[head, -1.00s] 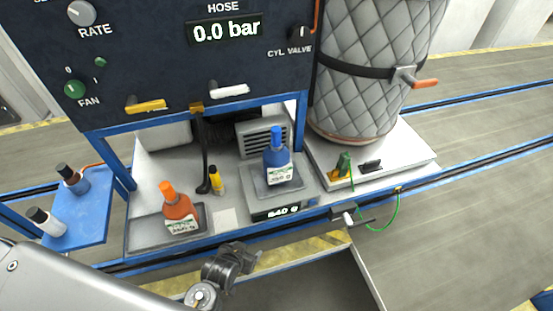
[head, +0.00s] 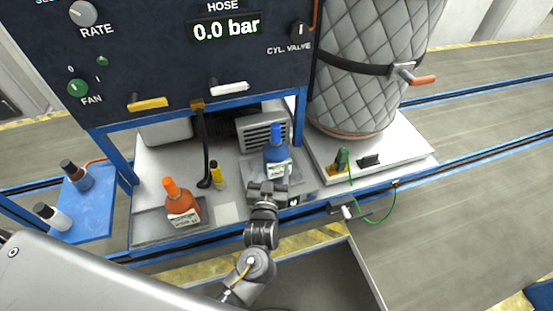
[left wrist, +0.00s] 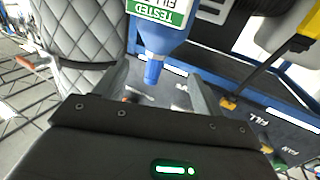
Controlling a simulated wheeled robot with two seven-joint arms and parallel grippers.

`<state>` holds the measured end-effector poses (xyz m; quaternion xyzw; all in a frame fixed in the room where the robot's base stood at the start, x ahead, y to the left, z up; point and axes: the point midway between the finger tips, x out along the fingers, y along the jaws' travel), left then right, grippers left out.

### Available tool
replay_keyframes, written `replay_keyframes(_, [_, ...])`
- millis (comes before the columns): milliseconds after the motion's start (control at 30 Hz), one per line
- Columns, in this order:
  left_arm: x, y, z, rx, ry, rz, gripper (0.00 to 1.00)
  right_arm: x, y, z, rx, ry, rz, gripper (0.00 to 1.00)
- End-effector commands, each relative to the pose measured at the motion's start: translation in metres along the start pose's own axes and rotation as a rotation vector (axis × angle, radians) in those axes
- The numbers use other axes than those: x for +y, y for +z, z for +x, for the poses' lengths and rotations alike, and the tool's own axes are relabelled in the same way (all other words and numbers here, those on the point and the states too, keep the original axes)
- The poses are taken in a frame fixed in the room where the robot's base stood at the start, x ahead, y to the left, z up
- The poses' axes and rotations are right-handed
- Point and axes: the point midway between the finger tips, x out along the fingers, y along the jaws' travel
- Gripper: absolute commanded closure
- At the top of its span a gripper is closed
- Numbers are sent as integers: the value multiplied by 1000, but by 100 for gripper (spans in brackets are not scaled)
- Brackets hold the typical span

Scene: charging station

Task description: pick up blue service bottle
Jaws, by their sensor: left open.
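The blue service bottle (head: 277,160) stands upright on the scale (head: 301,191) in the head view, its white and green label facing me. My left gripper (head: 268,186) is open and empty just in front of the bottle's lower part, hiding some of the scale and its display. In the left wrist view the bottle (left wrist: 158,38) appears upside down, cap pointing down, between the directions of the two open fingers (left wrist: 158,88). I cannot tell whether the fingers touch it. My right gripper is not in view.
The panel (head: 150,50) overhangs behind. A quilted cylinder (head: 362,70) stands on the right. Two bottles sit on a blue shelf (head: 88,215).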

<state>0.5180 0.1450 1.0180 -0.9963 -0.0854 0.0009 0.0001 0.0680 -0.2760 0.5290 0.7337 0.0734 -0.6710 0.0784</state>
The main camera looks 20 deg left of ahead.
Motion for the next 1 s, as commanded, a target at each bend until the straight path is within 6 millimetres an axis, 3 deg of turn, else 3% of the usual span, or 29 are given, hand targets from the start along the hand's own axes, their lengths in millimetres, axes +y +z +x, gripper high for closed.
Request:
replay_keyframes(167, [0, 1, 8, 6, -2, 1, 31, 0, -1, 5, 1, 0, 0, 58])
replay_keyframes(500, [1, 1, 54, 4, 0, 0, 31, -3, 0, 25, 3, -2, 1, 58])
replay_keyframes(700, [1, 1, 58, 2, 0, 0, 31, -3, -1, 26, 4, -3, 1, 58])
replay_keyframes(1000, [4, 2, 98, 5, -1, 0, 31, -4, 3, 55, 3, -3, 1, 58])
